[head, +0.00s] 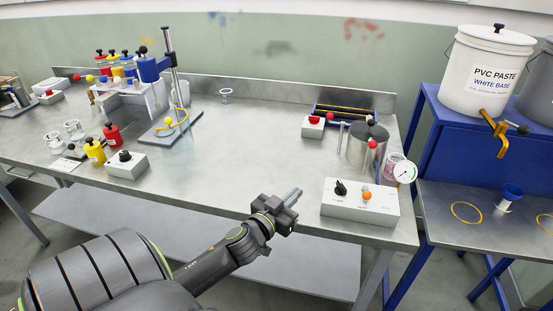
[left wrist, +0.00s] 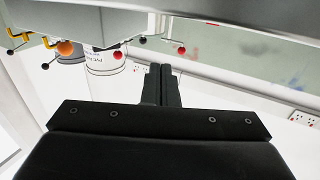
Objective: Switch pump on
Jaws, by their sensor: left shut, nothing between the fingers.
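A white control box (head: 360,205) sits at the front right of the steel table. It carries a black knob (head: 340,188) and an orange knob (head: 366,196); its labels are too small to read. I cannot tell which control is the pump switch. My left gripper (head: 296,193) is shut and empty, to the left of this box and apart from it, near the table's front edge. Its closed fingers (left wrist: 161,84) show in the left wrist view, touching nothing. An orange ball (left wrist: 65,47) shows there at the upper left. My right gripper is not in view.
A round gauge (head: 405,171) and a metal cylinder (head: 366,149) stand behind the box. A red-button box (head: 313,127) is further back. Another black-knob box (head: 127,164) and small bottles are on the left. The table (head: 240,165) is clear in the middle.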

